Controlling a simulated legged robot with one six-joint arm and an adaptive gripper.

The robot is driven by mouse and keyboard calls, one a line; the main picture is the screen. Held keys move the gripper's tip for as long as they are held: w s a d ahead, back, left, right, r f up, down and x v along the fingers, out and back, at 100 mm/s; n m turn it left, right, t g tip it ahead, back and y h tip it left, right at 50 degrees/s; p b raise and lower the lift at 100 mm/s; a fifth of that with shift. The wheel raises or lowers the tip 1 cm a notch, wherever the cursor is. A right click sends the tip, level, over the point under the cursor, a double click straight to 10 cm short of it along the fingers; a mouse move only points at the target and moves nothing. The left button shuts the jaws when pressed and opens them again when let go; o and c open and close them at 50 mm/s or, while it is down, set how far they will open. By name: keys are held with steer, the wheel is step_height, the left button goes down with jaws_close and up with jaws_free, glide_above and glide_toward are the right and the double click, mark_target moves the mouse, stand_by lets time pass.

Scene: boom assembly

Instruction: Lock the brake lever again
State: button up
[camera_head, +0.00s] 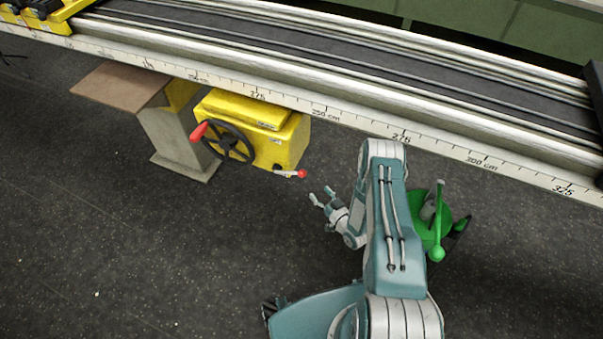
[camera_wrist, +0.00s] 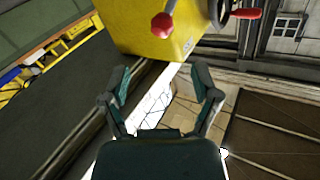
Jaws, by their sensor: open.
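The brake lever (camera_head: 291,174) is a short pale rod with a red knob, sticking out to the right from the low front of a yellow box (camera_head: 290,141) under the rail. In the wrist view its red knob (camera_wrist: 162,25) shows at the top, in front of the yellow box (camera_wrist: 135,14). My gripper (camera_head: 320,196) is open and empty, a little to the right of and below the knob in the head view. The two fingers stand apart in the wrist view (camera_wrist: 160,78), with the knob beyond their tips. I see no contact between gripper and lever.
A black handwheel (camera_head: 229,141) with a red handle (camera_head: 199,131) is on the box's left front. A grey pedestal (camera_head: 178,135) stands further left. The long rail with a centimetre scale (camera_head: 330,113) runs above. A green part (camera_head: 432,220) is right of my arm. Dark floor lies clear in front.

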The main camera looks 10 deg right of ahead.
mark_target(303, 173)
steer(key=x, duration=1)
steer(key=shift+w+a+f, duration=0.15)
steer(key=shift+a, duration=0.05)
jaws_close()
